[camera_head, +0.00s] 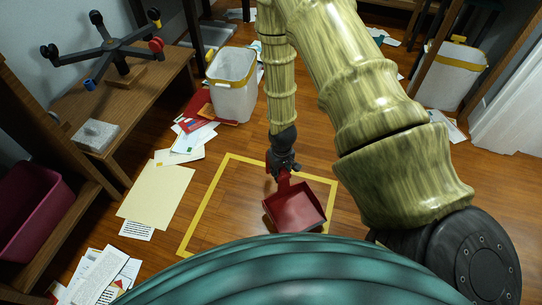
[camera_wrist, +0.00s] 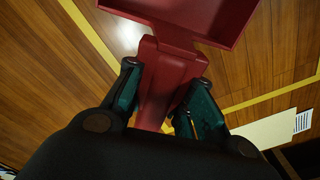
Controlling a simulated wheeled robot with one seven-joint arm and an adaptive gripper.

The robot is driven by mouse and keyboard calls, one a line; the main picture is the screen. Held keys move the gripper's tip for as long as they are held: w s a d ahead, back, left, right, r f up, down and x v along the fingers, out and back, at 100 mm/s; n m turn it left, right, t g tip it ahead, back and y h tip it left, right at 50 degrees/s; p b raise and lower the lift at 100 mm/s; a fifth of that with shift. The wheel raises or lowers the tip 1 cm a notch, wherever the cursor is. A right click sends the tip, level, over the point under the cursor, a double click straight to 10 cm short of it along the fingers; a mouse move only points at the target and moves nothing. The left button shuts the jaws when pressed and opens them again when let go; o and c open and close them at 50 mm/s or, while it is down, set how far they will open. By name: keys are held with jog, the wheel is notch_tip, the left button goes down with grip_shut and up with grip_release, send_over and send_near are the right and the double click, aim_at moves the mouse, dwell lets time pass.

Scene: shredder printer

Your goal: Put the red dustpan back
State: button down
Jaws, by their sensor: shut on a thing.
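The red dustpan (camera_head: 294,208) is in the lower middle of the head view, over the yellow-outlined square (camera_head: 196,217) on the wood floor. My gripper (camera_head: 284,168) is shut on the dustpan's handle. In the wrist view the red dustpan (camera_wrist: 190,18) reaches up past the top edge, with its handle between the two green-padded fingers of my gripper (camera_wrist: 158,100). The pan's open side faces the head camera. I cannot tell whether the dustpan touches the floor or hangs just above it.
A white bin (camera_head: 233,88) with a yellow rim stands behind the square, with papers beside it. A yellow folder (camera_head: 156,192) lies left of the square. A wooden bench (camera_head: 150,92) holds a black stand with coloured knobs. A maroon bin (camera_head: 36,215) is far left. Floor inside the square looks clear.

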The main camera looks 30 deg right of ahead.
jog(key=w+d+f+b, duration=0.1)
jog(key=w+f+b, duration=0.1)
jog(key=w, duration=0.3)
jog(key=w+d+f+b, duration=0.1)
jog(key=w+f+b, duration=0.1)
jog(key=w+b, duration=0.3)
jog(key=shift+w+d+f, duration=0.3)
jog(key=shift+w, duration=0.1)
jog(key=c, duration=1.2)
grip_release()
jog(key=shift+f, duration=0.1)
jog(key=shift+c, duration=0.2)
